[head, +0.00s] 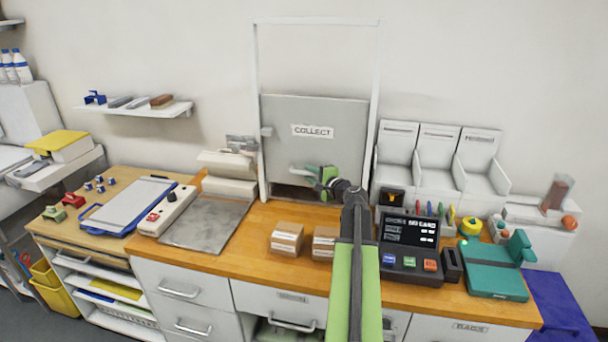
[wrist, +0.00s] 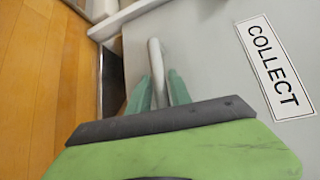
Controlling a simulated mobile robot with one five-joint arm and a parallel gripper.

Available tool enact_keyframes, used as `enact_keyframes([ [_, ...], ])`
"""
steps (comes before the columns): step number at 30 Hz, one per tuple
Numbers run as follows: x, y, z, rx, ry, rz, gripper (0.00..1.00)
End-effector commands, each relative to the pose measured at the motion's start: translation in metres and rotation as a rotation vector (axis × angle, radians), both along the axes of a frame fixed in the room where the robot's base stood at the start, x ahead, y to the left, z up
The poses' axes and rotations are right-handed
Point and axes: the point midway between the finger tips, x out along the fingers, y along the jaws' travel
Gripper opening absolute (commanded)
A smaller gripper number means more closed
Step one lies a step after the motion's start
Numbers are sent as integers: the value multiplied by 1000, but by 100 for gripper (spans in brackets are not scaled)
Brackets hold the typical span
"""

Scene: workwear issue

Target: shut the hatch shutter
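The hatch shutter (head: 345,145) is a grey panel with a "COLLECT" label, inside a white upright frame (head: 256,70). It is mostly lowered, with a dark gap (head: 290,191) between its lower edge and the counter. Its pale bar handle (head: 298,170) is near the lower left of the panel. My gripper (head: 318,176) is at the handle. In the wrist view, the teal fingers of my gripper (wrist: 159,88) lie close on both sides of the handle (wrist: 155,58) and appear closed on it. The shutter's grey face (wrist: 210,65) fills the right side there.
On the wooden counter (head: 250,255), small cardboard boxes (head: 287,238) stand in front of the hatch. A dark card terminal (head: 408,245) and a teal device (head: 495,270) are right, with white bins (head: 396,160) behind. A grey metal plate (head: 205,225) lies left.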

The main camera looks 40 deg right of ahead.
Motion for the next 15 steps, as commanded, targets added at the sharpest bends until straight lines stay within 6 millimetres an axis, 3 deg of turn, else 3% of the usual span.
enact_keyframes([
  [5, 1, 2, 0, 0, 0, 2, 25],
  [11, 1, 2, 0, 0, 0, 2, 0],
  [15, 1, 2, 0, 0, 0, 2, 0],
])
